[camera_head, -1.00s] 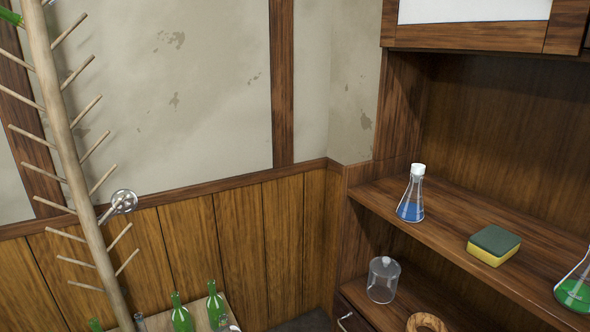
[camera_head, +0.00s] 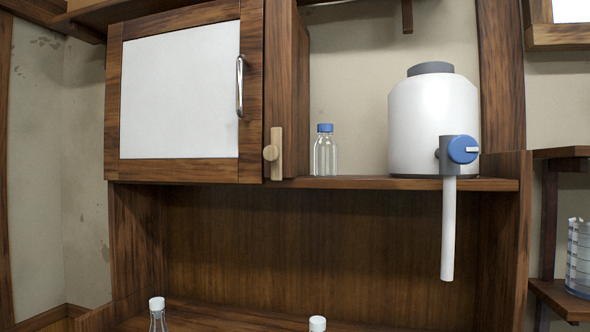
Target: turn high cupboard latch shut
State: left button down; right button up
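The high cupboard (camera_head: 180,95) has a wooden-framed door with a white panel and a metal handle (camera_head: 240,86) at its right side. The door looks closed. The latch (camera_head: 277,153), a pale wooden bar on a round knob, sits on the frame just right of the door's lower right corner. Its bar stands upright, and the knob shows at the bar's left edge, by the door's edge. Neither of my grippers is in view.
A clear bottle with a blue cap (camera_head: 325,152) and a white tank (camera_head: 433,125) with a blue tap and hanging spout stand on the shelf (camera_head: 400,184) right of the latch. White-capped glassware (camera_head: 157,314) shows below. Space before the latch looks clear.

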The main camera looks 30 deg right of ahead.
aim_at(273, 153)
jog(key=z, duration=0.95)
jog(key=i+j+z, duration=0.1)
jog(key=i+j, duration=0.05)
jog(key=j, duration=0.05)
